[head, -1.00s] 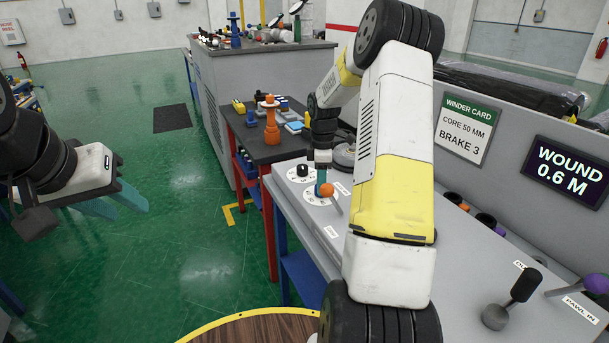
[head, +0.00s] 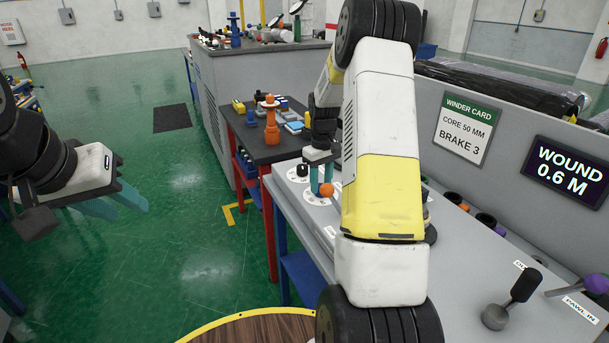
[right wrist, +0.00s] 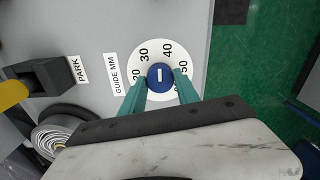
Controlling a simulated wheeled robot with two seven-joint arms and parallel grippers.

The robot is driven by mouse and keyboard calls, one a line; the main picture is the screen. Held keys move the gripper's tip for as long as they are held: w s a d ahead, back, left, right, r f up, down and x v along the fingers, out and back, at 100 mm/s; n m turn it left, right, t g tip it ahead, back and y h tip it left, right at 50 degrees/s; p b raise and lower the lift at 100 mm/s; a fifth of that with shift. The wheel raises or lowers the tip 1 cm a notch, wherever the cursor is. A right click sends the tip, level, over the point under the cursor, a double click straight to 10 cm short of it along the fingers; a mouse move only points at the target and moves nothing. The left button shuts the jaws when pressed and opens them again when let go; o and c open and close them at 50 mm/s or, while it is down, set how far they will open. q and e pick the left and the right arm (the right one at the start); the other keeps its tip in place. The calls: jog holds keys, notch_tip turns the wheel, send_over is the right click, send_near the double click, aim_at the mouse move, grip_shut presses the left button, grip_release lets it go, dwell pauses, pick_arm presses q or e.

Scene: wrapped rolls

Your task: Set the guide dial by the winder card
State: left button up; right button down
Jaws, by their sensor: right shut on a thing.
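The guide dial, a blue knob (right wrist: 160,77) with a white pointer mark on a white numbered disc (right wrist: 144,47), fills the middle of the right wrist view beside the label GUIDE MM. The mark points up in that view, between 30 and 40. My right gripper (right wrist: 160,82) is shut on the knob, one teal finger on each side. In the head view this gripper (head: 321,178) is over the disc (head: 310,198) and hides the knob. The winder card (head: 466,128) reads CORE 50 MM, BRAKE 3. My left gripper (head: 118,204) is open and empty over the floor.
An orange ball (head: 327,190) is close by the right fingers. A black-knobbed dial (head: 302,170) sits just behind the guide dial. A PARK label (right wrist: 77,68) is beside a black block (right wrist: 50,78). Levers stand at the front right; a display (head: 568,172) reads WOUND 0.6 M.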

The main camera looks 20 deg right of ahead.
jog(key=m, duration=1.1)
jog(key=shift+w+m, duration=0.1)
jog(key=shift+m, duration=1.6)
jog(key=c, duration=0.9)
grip_release()
jog(key=shift+r, duration=0.1)
